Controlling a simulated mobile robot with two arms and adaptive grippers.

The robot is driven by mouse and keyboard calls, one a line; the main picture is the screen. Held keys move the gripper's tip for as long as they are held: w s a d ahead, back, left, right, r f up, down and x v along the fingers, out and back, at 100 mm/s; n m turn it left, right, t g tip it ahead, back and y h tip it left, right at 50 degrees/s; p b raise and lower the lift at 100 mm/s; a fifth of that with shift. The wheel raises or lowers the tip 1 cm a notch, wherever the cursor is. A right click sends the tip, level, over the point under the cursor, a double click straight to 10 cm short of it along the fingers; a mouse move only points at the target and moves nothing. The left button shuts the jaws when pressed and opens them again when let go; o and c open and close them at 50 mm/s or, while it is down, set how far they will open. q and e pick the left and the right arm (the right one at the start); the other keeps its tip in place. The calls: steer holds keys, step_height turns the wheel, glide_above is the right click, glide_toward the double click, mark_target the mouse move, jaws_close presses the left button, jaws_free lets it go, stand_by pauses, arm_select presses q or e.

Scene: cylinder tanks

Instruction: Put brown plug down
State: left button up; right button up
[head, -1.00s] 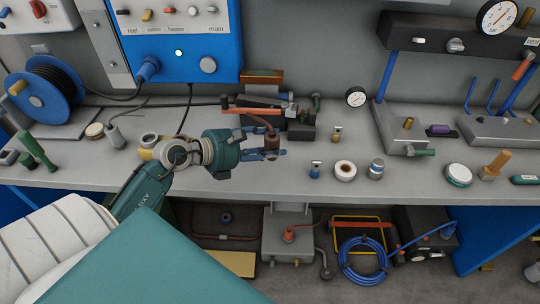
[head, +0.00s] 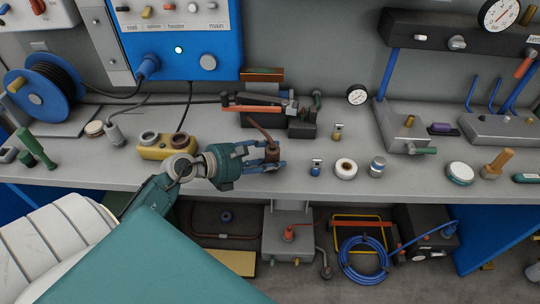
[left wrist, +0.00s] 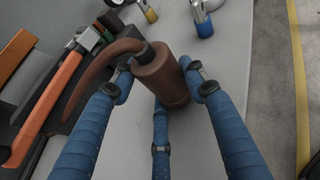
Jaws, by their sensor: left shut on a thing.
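The brown plug (head: 271,153) is a short brown cylinder with a curved cable tail. In the head view it is between the blue fingers of my left gripper (head: 268,163), over the bench near its front edge. In the left wrist view the brown plug (left wrist: 162,80) sits between the blue fingers of my left gripper (left wrist: 160,88), which are shut on it. Its tail curves to the left. I cannot tell whether its base touches the bench. My right gripper is not in view.
The grey bench (head: 225,190) has bare surface around the gripper. A yellow block with two round sockets (head: 155,153) stands left. An orange-handled tool (head: 250,108) lies behind. A small blue-based fitting (head: 316,169) and a white ring (head: 346,168) stand right.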

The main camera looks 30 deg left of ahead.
arm_select(q)
steer(key=shift+f, duration=0.15)
steer(key=o, duration=1.2)
steer(key=shift+r+p, duration=0.5)
steer(key=shift+r, duration=0.1)
steer(key=shift+s+a, duration=0.2)
steer(key=shift+s, duration=0.15)
steer(key=b+v, duration=0.3)
steer(key=v, duration=0.7)
steer(key=shift+s+a+r, duration=0.2)
steer(key=shift+s+r, duration=0.15)
steer(key=shift+s, duration=0.2)
